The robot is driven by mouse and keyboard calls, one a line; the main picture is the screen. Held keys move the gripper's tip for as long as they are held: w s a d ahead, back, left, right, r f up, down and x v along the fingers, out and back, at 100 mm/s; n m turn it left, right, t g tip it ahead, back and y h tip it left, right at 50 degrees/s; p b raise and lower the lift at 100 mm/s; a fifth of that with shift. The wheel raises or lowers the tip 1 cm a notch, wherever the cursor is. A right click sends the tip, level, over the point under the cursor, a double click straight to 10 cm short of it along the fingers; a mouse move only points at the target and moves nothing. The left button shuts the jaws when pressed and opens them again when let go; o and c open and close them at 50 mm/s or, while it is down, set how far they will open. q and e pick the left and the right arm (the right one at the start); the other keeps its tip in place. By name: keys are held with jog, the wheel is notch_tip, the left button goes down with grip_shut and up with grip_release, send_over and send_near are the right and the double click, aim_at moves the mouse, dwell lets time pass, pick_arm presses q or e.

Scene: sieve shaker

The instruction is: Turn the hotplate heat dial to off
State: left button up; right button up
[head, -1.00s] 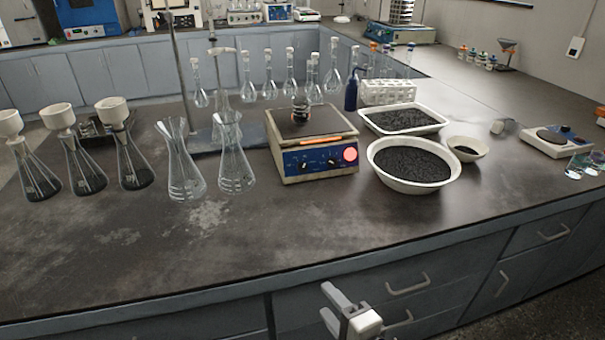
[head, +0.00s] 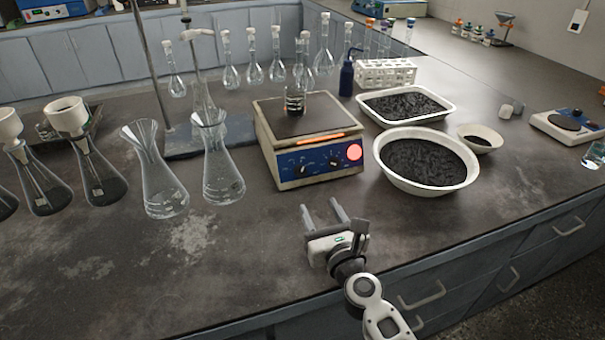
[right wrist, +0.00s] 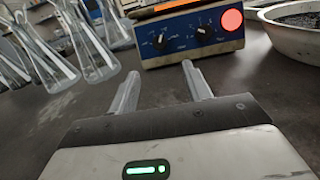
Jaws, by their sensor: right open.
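The hotplate (head: 316,170) stands on the bench with a blue front panel, an orange lit strip and a glowing red round light (head: 354,152). Two dark dials sit on the panel, a left dial (head: 301,170) and a right dial (head: 333,162). In the right wrist view they also show, left (right wrist: 160,41) and right (right wrist: 202,31). I cannot tell which is the heat dial. A beaker (head: 295,101) with dark liquid stands on the top plate. My right gripper (head: 322,212) is open and empty, in front of the hotplate and apart from it, fingers pointing toward the panel. My left gripper is not in view.
Glass flasks (head: 222,170) stand left of the hotplate. A white bowl of black granules (head: 383,178) stands close on its right, with a white tray (head: 449,113) behind. A stand rod (head: 147,60) rises behind the flasks. The bench front is clear.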

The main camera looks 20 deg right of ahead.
aim_at(302, 175)
jog(key=w+b, duration=0.1)
jog(key=w, duration=1)
jog(key=shift+w+a, duration=0.1)
jog(key=shift+w, duration=0.25)
jog(key=c, duration=1)
